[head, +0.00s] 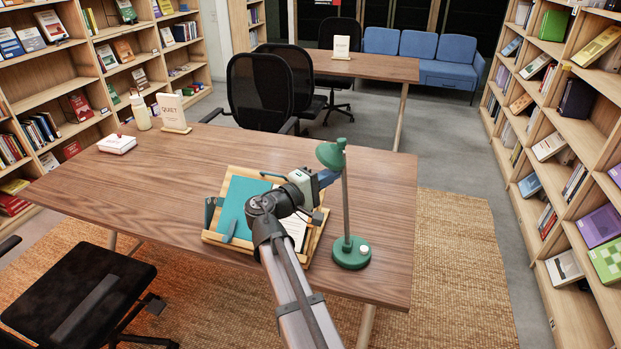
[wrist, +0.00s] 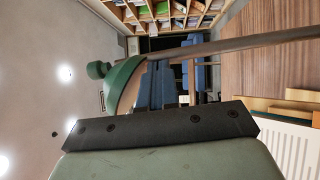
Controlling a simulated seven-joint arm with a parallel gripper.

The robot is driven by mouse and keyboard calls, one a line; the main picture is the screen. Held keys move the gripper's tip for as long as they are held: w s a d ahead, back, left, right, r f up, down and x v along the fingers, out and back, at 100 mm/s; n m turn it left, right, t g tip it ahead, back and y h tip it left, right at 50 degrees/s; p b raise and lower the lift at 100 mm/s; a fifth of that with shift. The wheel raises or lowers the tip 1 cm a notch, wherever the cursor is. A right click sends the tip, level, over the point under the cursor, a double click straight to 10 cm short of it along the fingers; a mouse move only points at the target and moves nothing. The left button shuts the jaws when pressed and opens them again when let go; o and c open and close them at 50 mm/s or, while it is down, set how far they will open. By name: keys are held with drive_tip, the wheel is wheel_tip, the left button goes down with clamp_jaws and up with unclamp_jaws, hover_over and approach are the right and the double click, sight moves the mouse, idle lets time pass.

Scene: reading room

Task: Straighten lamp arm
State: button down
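The green desk lamp stands on the wooden desk, with its round base (head: 351,252) at the right part of the desk. Its pole (head: 346,205) rises to a small green shade (head: 331,154), which points to the left. My gripper (head: 328,178) is just below the shade, beside the pole; whether it touches the lamp is not clear. In the wrist view, the shade (wrist: 124,86) and the lamp's rod (wrist: 250,42) show close beyond the dark edge of my gripper. The fingertips are hidden, so their opening does not show.
A wooden book stand (head: 215,238) with a teal book (head: 240,205) is under and left of my arm. A QUIET sign (head: 172,110), a bottle (head: 140,112) and a white-covered book (head: 117,144) stand at the desk's far left. The desk's middle left is clear.

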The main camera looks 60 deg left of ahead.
drive_tip(key=shift+w+d+r+m+g, duration=0.15)
drive_tip(key=shift+w+d+m+g, duration=0.15)
drive_tip(key=shift+w+d, duration=0.4)
drive_tip(key=shift+w+d+r+m+g, duration=0.1)
drive_tip(key=shift+w+d+m+g, duration=0.1)
drive_tip(key=shift+w+d+m, duration=0.35)
drive_tip(key=shift+w+d, duration=0.1)
drive_tip(key=shift+w, duration=0.05)
drive_tip(key=a+v, duration=0.2)
drive_tip(key=v, duration=1.1)
drive_tip(key=shift+s+a+f, duration=0.2)
drive_tip(key=shift+s+a, duration=0.05)
drive_tip(key=shift+a, duration=0.25)
